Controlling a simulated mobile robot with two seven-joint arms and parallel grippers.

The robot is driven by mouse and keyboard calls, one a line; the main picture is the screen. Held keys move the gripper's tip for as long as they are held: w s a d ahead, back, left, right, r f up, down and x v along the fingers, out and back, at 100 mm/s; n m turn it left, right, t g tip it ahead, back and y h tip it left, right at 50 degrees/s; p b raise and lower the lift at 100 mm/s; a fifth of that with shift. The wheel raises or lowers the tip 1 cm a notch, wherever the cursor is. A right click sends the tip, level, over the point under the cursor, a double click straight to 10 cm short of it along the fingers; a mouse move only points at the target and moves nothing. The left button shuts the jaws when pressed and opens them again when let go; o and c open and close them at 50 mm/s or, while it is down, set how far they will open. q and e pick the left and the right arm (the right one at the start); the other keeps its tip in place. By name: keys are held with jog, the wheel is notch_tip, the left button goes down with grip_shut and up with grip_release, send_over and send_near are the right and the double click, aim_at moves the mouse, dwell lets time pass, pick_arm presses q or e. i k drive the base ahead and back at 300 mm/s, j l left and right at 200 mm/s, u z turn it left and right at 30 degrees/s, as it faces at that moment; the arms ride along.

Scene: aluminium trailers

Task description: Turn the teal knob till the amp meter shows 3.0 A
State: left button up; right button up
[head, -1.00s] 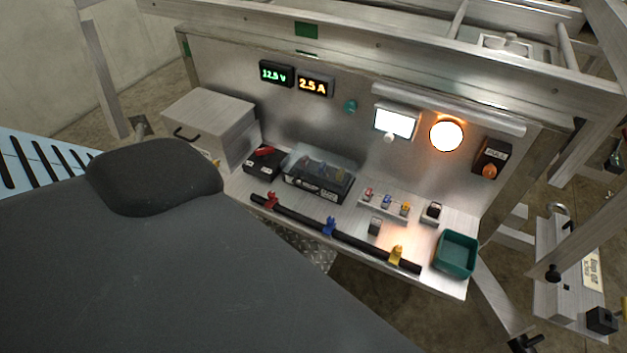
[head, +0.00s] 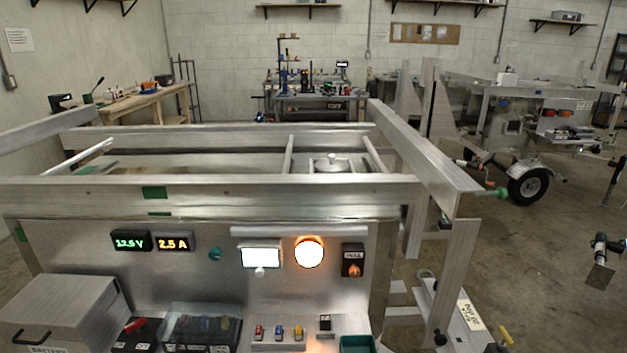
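The teal knob (head: 215,254) is on the upright metal panel, a little right of and below the meters. The amp meter (head: 174,241) shows 2.5 A in orange digits. The volt meter (head: 131,241) beside it on the left has green digits that read about 12.5 V. Neither of my grippers is in the head view, and nothing touches the knob.
A lit white display (head: 261,256), a glowing round lamp (head: 309,253) and a switch box (head: 353,261) are right of the knob. A grey box (head: 62,308), a clear-lidded case (head: 200,325) and a green tray (head: 357,344) stand below. A trailer frame rail (head: 250,190) runs above the panel.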

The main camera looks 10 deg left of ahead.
aim_at(214, 253)
jog(key=u, duration=1.25)
